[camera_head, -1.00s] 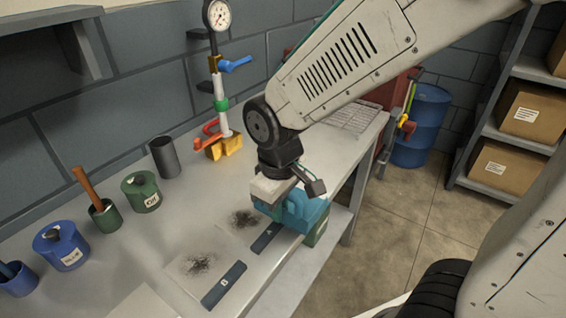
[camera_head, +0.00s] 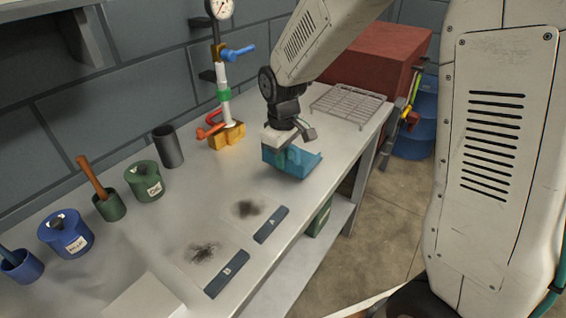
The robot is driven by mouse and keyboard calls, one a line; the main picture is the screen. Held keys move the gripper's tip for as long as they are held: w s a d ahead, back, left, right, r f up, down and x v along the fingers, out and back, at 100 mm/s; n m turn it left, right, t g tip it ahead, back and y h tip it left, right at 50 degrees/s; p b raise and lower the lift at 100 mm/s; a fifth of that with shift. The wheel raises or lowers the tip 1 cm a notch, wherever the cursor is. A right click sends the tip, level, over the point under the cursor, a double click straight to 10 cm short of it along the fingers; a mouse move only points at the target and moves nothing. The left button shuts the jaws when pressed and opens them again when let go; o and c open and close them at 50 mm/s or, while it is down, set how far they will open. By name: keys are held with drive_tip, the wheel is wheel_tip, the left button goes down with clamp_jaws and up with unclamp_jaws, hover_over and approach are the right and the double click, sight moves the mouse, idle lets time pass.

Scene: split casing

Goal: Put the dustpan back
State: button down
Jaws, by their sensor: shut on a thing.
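The dustpan is the teal-blue pan (camera_head: 304,162) at the right part of the grey workbench (camera_head: 225,193). My gripper (camera_head: 287,150) is shut on it and covers part of its left side. The pan is over the bench top, short of the wire rack; I cannot tell whether it touches the surface or hangs just above it. The fingertips are partly hidden.
A wire rack (camera_head: 347,104) lies behind the pan. A gauge stand with a yellow base (camera_head: 226,136) stands to its left. Dark piles lie by labels A (camera_head: 270,225) and B (camera_head: 226,280). Blue and green pots (camera_head: 144,181) line the back left.

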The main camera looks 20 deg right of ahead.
drive_tip(key=shift+f, duration=0.9)
drive_tip(key=c, duration=1.4)
unclamp_jaws()
drive_tip(key=shift+r, duration=0.1)
drive_tip(key=r, duration=1.2)
drive_tip(key=shift+s+a, duration=0.15)
drive_tip(key=shift+s, duration=0.05)
drive_tip(key=s+d+r+m, duration=0.2)
drive_tip(key=s+d+m, duration=0.1)
drive_tip(key=s, duration=1)
drive_tip(key=s+d+r+m, duration=0.3)
drive_tip(key=s+d+m, duration=0.1)
drive_tip(key=s, duration=0.9)
drive_tip(key=shift+s+d+r+t, duration=0.2)
drive_tip(key=shift+s+t, duration=0.1)
drive_tip(key=shift+t, duration=0.1)
